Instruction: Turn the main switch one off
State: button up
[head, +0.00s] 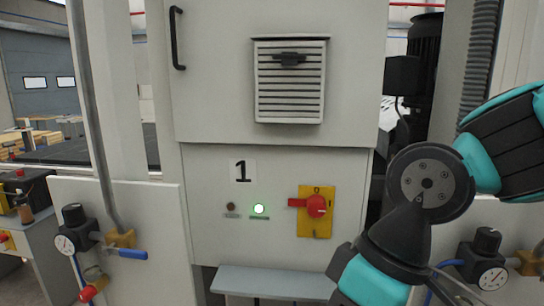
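The main switch one (316,206) is a red rotary handle on a yellow plate (316,229), on the grey cabinet panel marked "1" (243,171). Its red grip lies about horizontal, with a bar sticking out to the left. A small mark, too small to read surely, shows above the handle. My arm comes in from the right and bends down past the panel's lower right. My gripper is not in view, and nothing of mine touches the switch.
A grey ledge (275,282) juts out below the panel. A vent (290,82) and a black door handle (177,38) are above. Pressure regulators with gauges stand left (73,229) and right (486,258). The space directly before the switch looks clear.

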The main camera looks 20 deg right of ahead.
aim_at(315, 204)
jog(key=z, duration=1.4)
jog(key=k, duration=1.15)
jog(key=u, duration=1.7)
jog(key=i, duration=0.5)
jog(key=u, duration=0.05)
